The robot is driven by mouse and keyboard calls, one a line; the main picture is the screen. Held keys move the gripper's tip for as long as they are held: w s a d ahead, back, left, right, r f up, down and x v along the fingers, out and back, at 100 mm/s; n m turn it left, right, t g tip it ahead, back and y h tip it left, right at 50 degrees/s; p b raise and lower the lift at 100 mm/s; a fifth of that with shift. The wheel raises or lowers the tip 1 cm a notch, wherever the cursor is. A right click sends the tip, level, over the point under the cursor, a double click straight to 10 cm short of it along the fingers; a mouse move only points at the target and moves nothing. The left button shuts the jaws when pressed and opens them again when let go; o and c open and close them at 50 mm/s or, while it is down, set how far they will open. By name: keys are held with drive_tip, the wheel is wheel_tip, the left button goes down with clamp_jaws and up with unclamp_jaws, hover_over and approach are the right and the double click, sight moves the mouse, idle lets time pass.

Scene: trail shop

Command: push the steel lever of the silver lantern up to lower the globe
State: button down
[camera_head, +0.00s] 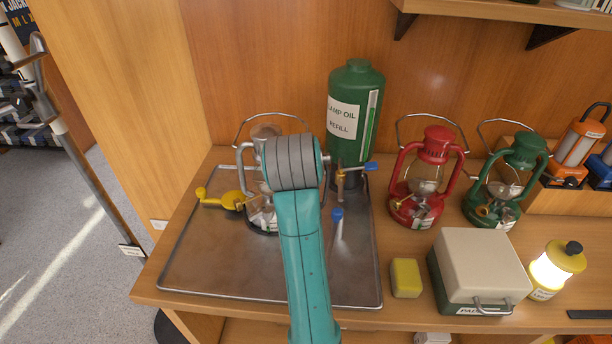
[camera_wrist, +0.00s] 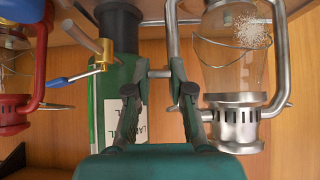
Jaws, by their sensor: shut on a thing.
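The silver lantern (camera_head: 243,155) stands on the metal tray at the left, largely hidden by my arm in the head view. In the wrist view its steel frame, clear globe (camera_wrist: 225,65) and slotted metal part (camera_wrist: 235,122) fill the right side. My gripper (camera_wrist: 160,74) is beside the lantern's frame tube, its two fingers closed on a short grey steel piece that looks like the steel lever (camera_wrist: 160,73). The fingers hide part of it, and its tilt cannot be told. The head view does not show the fingertips.
A green lamp oil bottle (camera_head: 357,90) stands close behind my gripper. A tap with a blue handle (camera_head: 371,166) is right of it. Red (camera_head: 433,150) and green (camera_head: 520,155) lanterns stand farther right. The tray's front is clear.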

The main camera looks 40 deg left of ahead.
drive_tip(key=shift+r, duration=0.1)
idle(0.4)
drive_tip(key=c, duration=1)
unclamp_jaws()
drive_tip(key=v, duration=0.7)
drive_tip(key=shift+r, duration=0.2)
drive_tip(key=shift+s+d, duration=0.1)
